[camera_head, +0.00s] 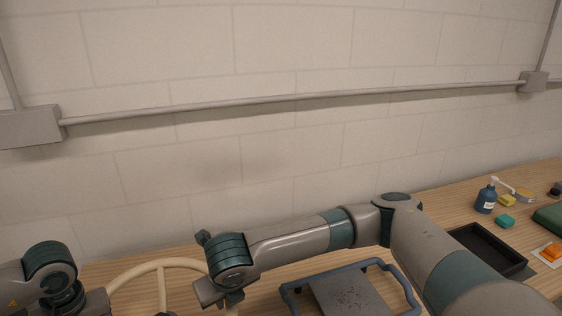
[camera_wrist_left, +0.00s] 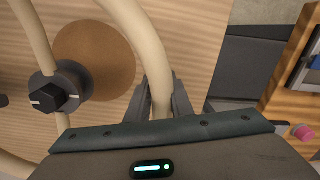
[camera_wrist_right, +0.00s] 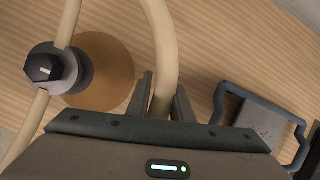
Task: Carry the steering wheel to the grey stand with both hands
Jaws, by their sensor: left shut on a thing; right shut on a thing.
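The cream steering wheel (camera_head: 160,268) shows at the bottom of the head view, its lower part cut off. Its rim (camera_wrist_left: 150,55) runs between the jaws of my left gripper (camera_wrist_left: 165,100) in the left wrist view. My right gripper (camera_wrist_right: 162,100) is shut on the opposite side of the rim (camera_wrist_right: 160,40). The dark hub (camera_wrist_right: 50,70) joins the spokes beside a round brown disc (camera_wrist_right: 105,72) on the table. I cannot tell how high the wheel is. A grey plate in a blue-grey tube frame (camera_head: 345,293), possibly the stand, lies right of the wheel.
A wall with a pipe (camera_head: 300,97) stands behind. My right arm covers the table's middle.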

